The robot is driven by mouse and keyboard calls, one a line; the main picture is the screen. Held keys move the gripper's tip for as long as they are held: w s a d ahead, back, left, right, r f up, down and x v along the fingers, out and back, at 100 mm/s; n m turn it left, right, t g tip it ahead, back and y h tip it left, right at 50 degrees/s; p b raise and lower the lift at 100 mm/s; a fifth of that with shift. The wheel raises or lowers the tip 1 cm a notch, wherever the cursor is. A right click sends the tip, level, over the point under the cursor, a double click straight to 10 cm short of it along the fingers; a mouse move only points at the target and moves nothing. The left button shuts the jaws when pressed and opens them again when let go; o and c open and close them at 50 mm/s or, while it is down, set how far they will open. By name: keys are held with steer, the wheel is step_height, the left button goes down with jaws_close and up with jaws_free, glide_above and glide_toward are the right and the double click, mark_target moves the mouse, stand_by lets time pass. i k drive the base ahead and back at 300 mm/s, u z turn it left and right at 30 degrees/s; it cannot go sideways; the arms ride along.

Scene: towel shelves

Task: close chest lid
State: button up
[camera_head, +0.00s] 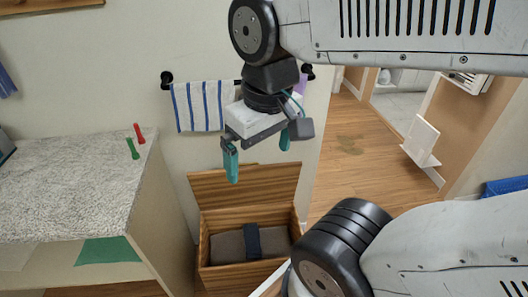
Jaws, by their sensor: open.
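A wooden chest (245,276) stands on the floor against the wall at the lower middle. Its wooden lid (246,188) is raised and leans back toward the wall. Grey cloth (226,248) and a dark blue strip (252,241) lie inside the chest. My gripper (258,155) hangs in front of the wall, above the lid in the picture. Its teal fingers are wide apart with nothing between them. The left fingertip overlaps the lid's top edge in the view, and I cannot tell whether it touches. My arm hides part of the chest's lower right.
A stone-topped counter (65,180) with a red item (139,133) and a green item (132,149) stands at left. A striped towel (203,106) hangs from a wall rail behind my gripper. Open wooden floor (350,150) lies at right, with a white stand (421,141) beyond.

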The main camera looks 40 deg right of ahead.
mark_target(259, 184)
steer(key=z, duration=0.55)
steer(key=k, duration=0.5)
steer(key=z, duration=0.45)
steer(key=i, duration=0.85)
steer(key=z, duration=0.05)
